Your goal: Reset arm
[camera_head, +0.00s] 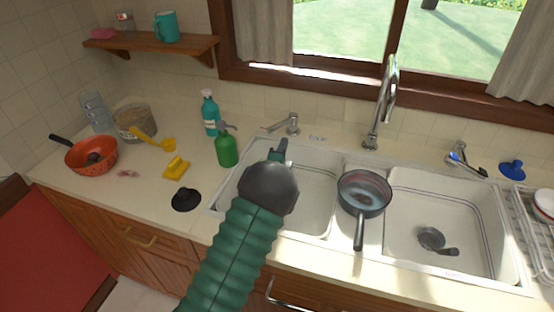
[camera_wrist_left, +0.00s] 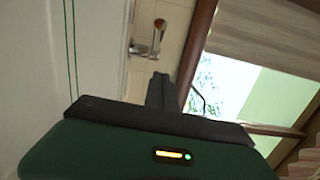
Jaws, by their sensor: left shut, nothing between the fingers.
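My left gripper (camera_head: 279,148) is held over the left sink basin (camera_head: 315,195), at the end of my green ribbed arm sleeve. Its dark fingers are shut with nothing between them. In the left wrist view, the shut fingers (camera_wrist_left: 161,92) point toward the tap and tiled wall. My right gripper is in neither view.
A grey pan (camera_head: 364,190) sits on the sink divider. A dark ladle (camera_head: 432,238) lies in the right basin. A green bottle (camera_head: 227,148) and teal bottle (camera_head: 210,112) stand left of my gripper. A red pan (camera_head: 90,155) is far left. A tall faucet (camera_head: 384,100) rises behind.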

